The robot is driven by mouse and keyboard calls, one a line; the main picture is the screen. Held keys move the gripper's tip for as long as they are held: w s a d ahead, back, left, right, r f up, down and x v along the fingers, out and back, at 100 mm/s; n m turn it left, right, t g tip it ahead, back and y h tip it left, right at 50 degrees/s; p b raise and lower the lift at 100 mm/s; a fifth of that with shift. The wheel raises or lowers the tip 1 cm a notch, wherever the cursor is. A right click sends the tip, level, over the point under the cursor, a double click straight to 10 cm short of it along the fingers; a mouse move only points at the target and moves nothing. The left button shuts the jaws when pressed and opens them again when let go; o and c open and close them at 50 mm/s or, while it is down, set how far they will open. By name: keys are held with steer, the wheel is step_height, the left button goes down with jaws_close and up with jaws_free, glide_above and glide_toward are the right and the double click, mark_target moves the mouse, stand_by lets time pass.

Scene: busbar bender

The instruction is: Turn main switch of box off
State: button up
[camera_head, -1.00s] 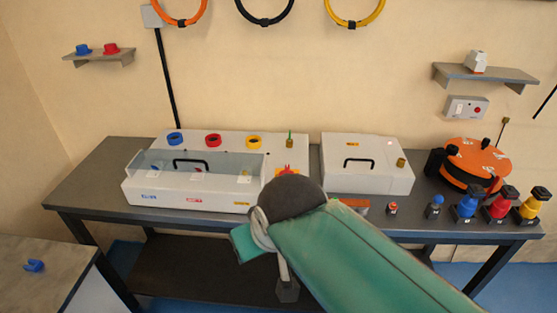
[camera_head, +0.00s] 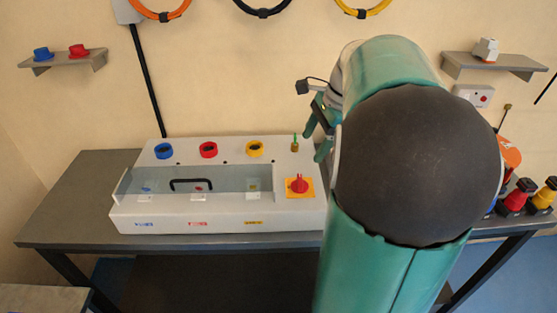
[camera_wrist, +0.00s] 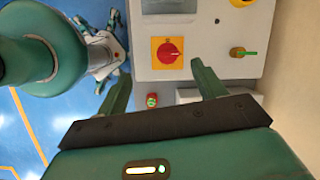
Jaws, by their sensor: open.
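The box (camera_head: 220,214) is a light grey case on the table, with a clear lid at its left. Its main switch, a red rotary knob (camera_head: 299,185) on a yellow plate, sits at the box's right end. The knob also shows in the wrist view (camera_wrist: 168,51), with a pale mark across it. My gripper (camera_head: 317,139) is open and empty, above and to the right of the knob in the head view. In the wrist view its two fingers (camera_wrist: 160,82) stand apart, with the knob beyond and between them, not touched. My arm hides the box's right neighbour.
Blue, red and yellow round sockets (camera_head: 208,149) line the back of the box. A brass padlock-like piece with a green stem (camera_head: 295,144) stands behind the knob. A small red-topped button (camera_wrist: 152,100) shows near the left finger. Red and yellow connectors (camera_head: 517,196) stand at the right.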

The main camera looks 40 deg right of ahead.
mark_target(301, 179)
steer(key=w+f, duration=0.1)
steer(key=f, duration=0.3)
steer(key=w+f+m, duration=0.1)
steer(key=f, duration=0.4)
steer(key=w+f+m, duration=0.1)
steer(key=f, duration=0.3)
steer(key=shift+a+f+y, duration=0.3)
steer(key=shift+a, duration=0.05)
steer(key=shift+s, duration=0.1)
steer(key=shift+c, duration=0.2)
steer(key=c, duration=1)
